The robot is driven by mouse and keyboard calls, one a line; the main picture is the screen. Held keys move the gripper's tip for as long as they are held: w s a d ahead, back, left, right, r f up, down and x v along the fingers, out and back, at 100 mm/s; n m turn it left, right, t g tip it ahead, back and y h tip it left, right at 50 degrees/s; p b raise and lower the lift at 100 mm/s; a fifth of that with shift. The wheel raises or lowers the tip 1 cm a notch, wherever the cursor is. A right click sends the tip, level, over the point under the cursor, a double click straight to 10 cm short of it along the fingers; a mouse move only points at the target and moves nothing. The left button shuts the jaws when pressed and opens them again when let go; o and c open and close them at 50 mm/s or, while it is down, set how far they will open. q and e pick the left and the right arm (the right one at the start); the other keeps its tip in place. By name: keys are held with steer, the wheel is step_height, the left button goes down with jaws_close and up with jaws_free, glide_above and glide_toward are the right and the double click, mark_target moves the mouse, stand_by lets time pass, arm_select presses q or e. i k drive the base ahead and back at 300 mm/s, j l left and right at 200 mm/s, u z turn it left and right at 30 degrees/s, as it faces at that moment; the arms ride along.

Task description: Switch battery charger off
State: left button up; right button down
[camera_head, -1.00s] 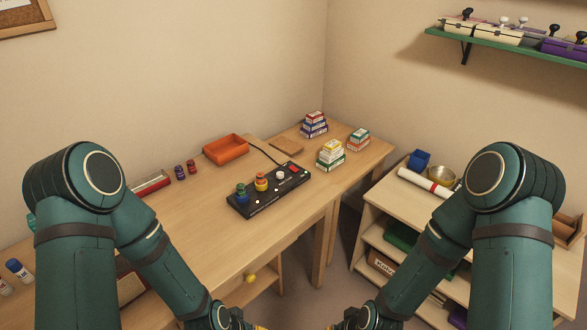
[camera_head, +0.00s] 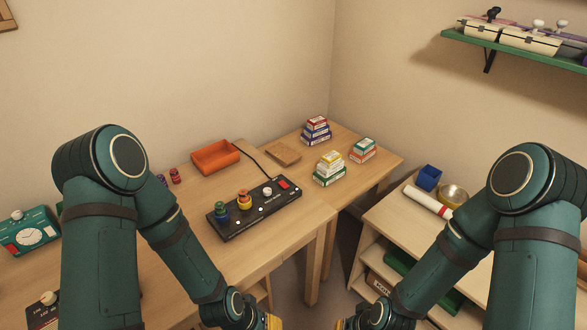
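The black battery charger (camera_head: 244,222) lies on the wooden desk, left of the view's middle. I cannot tell the switch's position. A dark cable leaves its far end.
An orange tray (camera_head: 215,170) stands behind the charger. Stacked small boxes (camera_head: 330,180) stand to its right. A teal dial device (camera_head: 30,234) is at far left. A lower shelf unit (camera_head: 385,212) stands right. The desk surface (camera_head: 281,236) before the charger is clear.

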mark_target(282, 183)
steer(key=i+l, duration=0.45)
steer(key=u, duration=1.35)
